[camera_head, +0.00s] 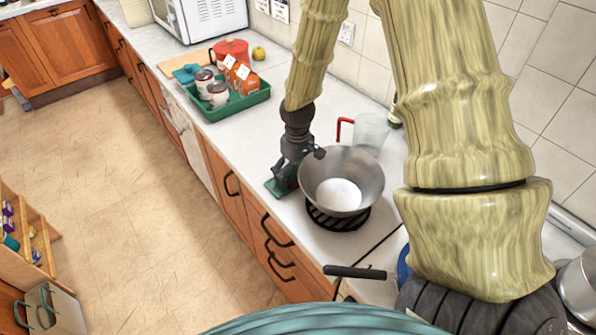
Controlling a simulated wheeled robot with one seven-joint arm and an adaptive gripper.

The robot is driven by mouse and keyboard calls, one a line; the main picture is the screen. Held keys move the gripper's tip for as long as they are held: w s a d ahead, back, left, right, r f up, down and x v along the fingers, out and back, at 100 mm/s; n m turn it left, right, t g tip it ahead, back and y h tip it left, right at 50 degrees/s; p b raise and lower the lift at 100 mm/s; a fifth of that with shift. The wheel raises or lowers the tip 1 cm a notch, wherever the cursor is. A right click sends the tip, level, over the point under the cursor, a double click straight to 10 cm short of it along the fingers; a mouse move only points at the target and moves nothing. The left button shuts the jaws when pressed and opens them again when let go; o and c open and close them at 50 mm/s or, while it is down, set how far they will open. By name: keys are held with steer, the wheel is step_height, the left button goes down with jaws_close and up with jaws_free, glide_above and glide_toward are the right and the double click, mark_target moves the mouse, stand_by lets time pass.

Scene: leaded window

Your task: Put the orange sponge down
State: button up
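My gripper (287,176) is dark and points down close to the worktop, just left of a metal bowl. I cannot see clearly whether its fingers are open or shut. A small dark green flat thing (276,188) shows at the fingertips, at or very near the worktop's front edge; I cannot tell what it is or whether the fingers hold it. No orange sponge can be made out; the gripper may hide it.
The metal bowl (362,182), white inside at the bottom, stands on a black ribbed base. A clear jug (371,131) with a red handle is behind it. A green tray (233,107) holds cans and cartons. White worktop (258,138) is clear between tray and gripper.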

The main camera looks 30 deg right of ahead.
mark_target(297, 169)
step_height(297, 169, up, 12)
steer(key=b, duration=0.3)
steer(key=shift+r, duration=0.15)
stand_by(0.8)
stand_by(0.5)
